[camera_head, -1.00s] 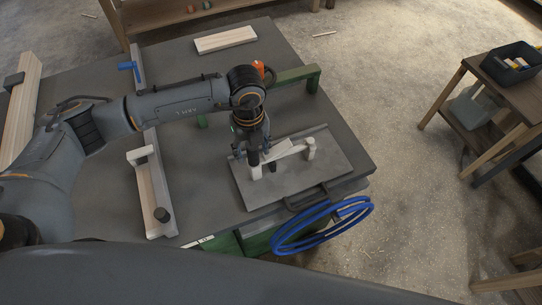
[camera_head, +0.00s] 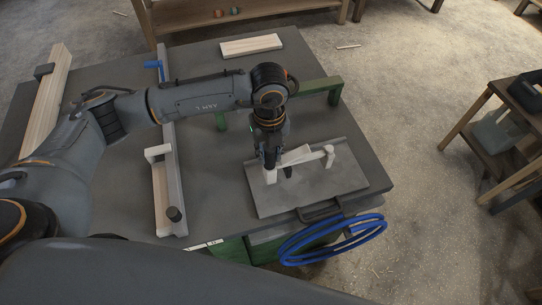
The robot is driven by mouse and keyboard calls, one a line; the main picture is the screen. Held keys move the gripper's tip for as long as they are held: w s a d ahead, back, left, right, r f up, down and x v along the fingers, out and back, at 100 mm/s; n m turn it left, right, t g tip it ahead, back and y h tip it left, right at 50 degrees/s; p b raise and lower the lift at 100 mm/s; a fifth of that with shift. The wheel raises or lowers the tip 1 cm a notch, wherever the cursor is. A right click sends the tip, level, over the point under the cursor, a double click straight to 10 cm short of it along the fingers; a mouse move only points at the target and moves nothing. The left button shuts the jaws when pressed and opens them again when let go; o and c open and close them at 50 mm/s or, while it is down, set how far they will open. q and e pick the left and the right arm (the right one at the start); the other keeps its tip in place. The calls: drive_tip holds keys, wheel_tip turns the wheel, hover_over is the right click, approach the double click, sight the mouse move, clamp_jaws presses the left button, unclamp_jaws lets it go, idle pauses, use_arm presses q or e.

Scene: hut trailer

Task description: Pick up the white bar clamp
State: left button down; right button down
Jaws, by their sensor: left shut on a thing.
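The white bar clamp (camera_head: 328,156) lies on the grey tray (camera_head: 345,180) on the workbench, with pale end pieces and a dark part near its middle. My left gripper (camera_head: 271,165) points down at the clamp's left end and is shut on it. The fingers and wrist hide part of the clamp there. The clamp shows no clear gap above the tray. My right gripper is not in view.
A long bar with a blue handle (camera_head: 153,64) lies left of the tray. A green frame (camera_head: 318,86) stands behind it. Blue hose (camera_head: 330,241) hangs at the front edge. A wooden board (camera_head: 251,45) lies at the back. A side table (camera_head: 505,95) stands right.

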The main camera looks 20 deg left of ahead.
use_arm(q)
drive_tip(key=s+d+r+b, duration=0.2)
drive_tip(key=s+r+b, duration=0.2)
drive_tip(key=s+r, duration=0.8)
wheel_tip(320, 180, up, 7)
drive_tip(key=s+p, duration=0.1)
drive_tip(key=p, duration=0.4)
drive_tip(key=shift+s, duration=0.4)
drive_tip(key=shift+d, duration=0.1)
